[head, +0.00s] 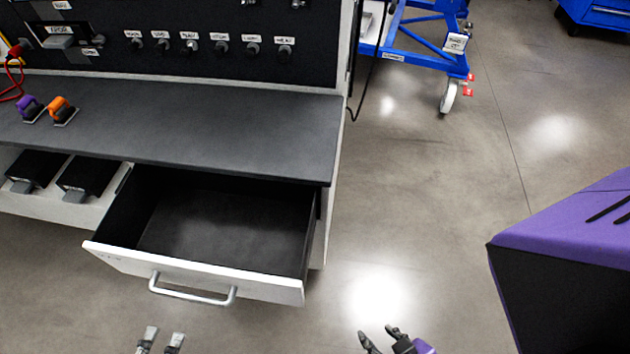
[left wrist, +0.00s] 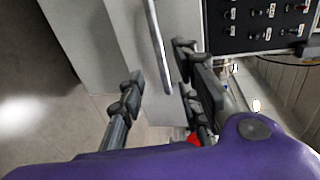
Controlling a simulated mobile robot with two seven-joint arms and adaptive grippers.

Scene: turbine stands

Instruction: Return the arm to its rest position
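My left gripper (head: 160,340) shows at the bottom edge of the head view, with its two fingertips apart and nothing between them. It stands in front of the open drawer's handle (head: 192,292), apart from it. In the left wrist view, my left gripper (left wrist: 158,70) is open, and the drawer handle (left wrist: 157,45) shows beyond its fingers. My right gripper (head: 380,338) shows at the bottom edge, right of the drawer, with dark fingers apart and empty. The rest of both arms is mostly out of the head view.
The drawer (head: 215,230) is pulled out and looks empty under the dark workbench (head: 230,130). Purple and orange items (head: 45,108) lie on the bench. A purple-topped box shape (head: 570,240) is at the right. A blue wheeled stand (head: 420,40) is behind. Floor right of the drawer is clear.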

